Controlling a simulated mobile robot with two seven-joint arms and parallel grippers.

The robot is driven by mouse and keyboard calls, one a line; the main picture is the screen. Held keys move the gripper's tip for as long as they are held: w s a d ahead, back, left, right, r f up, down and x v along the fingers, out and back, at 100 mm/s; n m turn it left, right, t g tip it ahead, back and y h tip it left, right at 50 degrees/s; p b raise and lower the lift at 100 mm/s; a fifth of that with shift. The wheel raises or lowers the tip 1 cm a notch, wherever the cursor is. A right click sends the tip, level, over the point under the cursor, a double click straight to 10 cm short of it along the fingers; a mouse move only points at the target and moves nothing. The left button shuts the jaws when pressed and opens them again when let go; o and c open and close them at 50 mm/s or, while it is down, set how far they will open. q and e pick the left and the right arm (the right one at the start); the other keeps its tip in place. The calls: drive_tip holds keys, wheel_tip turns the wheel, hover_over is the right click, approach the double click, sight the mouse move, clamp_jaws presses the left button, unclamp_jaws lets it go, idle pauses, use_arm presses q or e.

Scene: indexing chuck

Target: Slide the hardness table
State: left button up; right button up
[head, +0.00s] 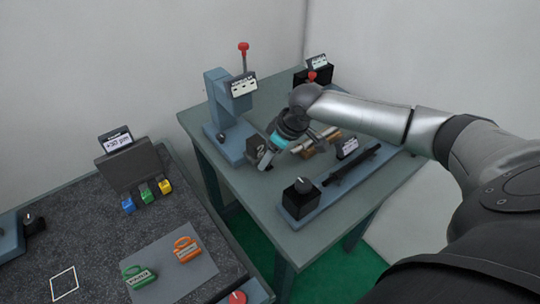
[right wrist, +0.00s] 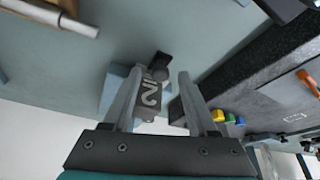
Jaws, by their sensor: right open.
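The hardness tester, a blue-grey press (head: 215,92) with a red knob on top and a label plate, stands at the left of the far green-grey table (head: 290,228). A small grey block (head: 255,148) marked with a "2" sits at its base; I take it as the hardness table. My right gripper (head: 267,158) is open, pointing down beside this block. In the right wrist view the block (right wrist: 150,97) shows between the two spread fingers (right wrist: 152,90), with a dark knob beyond it. I cannot tell whether the fingers touch it. My left gripper is not in view.
A blue-grey rail fixture with a black knobbed box (head: 300,197) lies along the table's front. Light rods (head: 322,141) lie behind my gripper. A dark device (head: 315,75) stands at the back. The left bench holds orange (head: 186,249) and green (head: 138,277) tagged pieces and small coloured blocks.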

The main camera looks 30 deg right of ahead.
clamp_jaws()
idle(0.5)
idle(0.9)
